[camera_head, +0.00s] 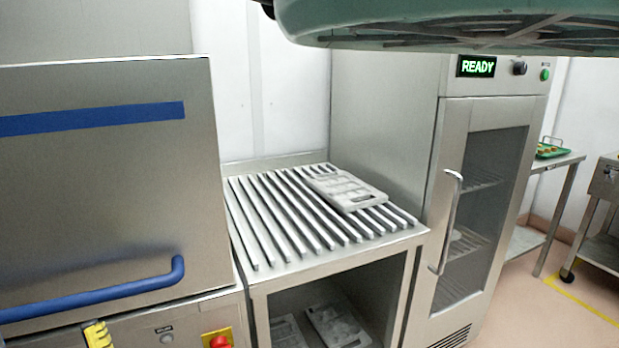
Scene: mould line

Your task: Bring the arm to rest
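My gripper is not in view, and neither its fingers nor anything held in them can be seen. A large grey-green rounded shape (450,22) with a ribbed underside crosses the top edge very close to the camera. I cannot tell whether it is part of my arm. It hides the top of the steel cabinet.
A slatted steel table (268,222) bears a grey mould (345,190); more moulds (338,325) lie on its lower shelf. At left is a steel machine (100,200) with a blue handle. The cabinet (480,220) at right is shut and reads READY. A green tray (548,154) is beyond.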

